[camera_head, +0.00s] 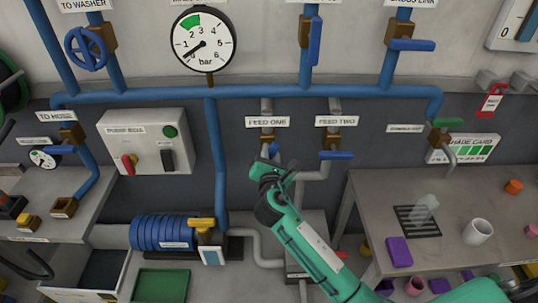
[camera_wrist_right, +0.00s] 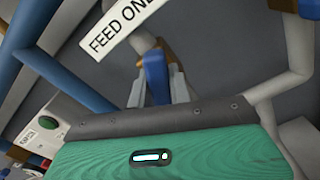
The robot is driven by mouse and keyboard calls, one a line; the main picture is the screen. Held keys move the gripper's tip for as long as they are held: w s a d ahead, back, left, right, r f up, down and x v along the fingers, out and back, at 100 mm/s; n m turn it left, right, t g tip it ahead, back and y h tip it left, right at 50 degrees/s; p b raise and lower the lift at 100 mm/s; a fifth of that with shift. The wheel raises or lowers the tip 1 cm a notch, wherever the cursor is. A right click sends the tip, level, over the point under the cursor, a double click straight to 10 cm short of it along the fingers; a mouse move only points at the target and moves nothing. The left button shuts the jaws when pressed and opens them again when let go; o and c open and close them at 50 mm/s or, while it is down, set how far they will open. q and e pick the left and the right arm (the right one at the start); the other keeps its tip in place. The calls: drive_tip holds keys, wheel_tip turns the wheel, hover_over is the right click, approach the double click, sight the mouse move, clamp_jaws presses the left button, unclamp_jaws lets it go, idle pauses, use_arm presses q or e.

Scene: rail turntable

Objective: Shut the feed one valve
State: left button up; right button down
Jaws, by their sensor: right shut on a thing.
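The feed one valve (camera_head: 267,139) is a brown body on a grey pipe, below the FEED ONE label (camera_head: 267,122). Its blue handle (camera_head: 273,149) is mostly hidden behind my right gripper (camera_head: 271,160). In the right wrist view the blue handle (camera_wrist_right: 155,72) sits between the two grey fingers, which are shut on it. The label (camera_wrist_right: 118,25) shows tilted just beside it. I cannot tell exactly how far the handle is turned. My left gripper is out of view.
The feed two valve, with its blue handle (camera_head: 337,155) lying crosswise, is close to the right. A blue pipe (camera_head: 217,165) runs down at the left. A grey table (camera_head: 356,215) with a mug (camera_head: 477,232) stands at the right, and a blue motor (camera_head: 160,232) is at lower left.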

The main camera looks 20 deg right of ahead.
drive_tip(key=m, duration=0.2)
drive_tip(key=m+b, duration=0.2)
drive_tip(key=m, duration=0.1)
drive_tip(key=shift+s+d+f+m, duration=0.1)
drive_tip(key=shift+d+f+m, duration=0.2)
drive_tip(key=shift+f, duration=0.05)
drive_tip(key=m, duration=0.1)
drive_tip(key=m+b, duration=0.1)
drive_tip(key=m, duration=0.1)
drive_tip(key=m+b, duration=0.1)
drive_tip(key=shift+d+f, duration=0.1)
drive_tip(key=shift+f, duration=0.15)
drive_tip(key=shift+f+m+b, duration=0.1)
drive_tip(key=shift+m+b, duration=0.7)
drive_tip(key=shift+m, duration=0.7)
drive_tip(key=c, duration=1.3)
unclamp_jaws()
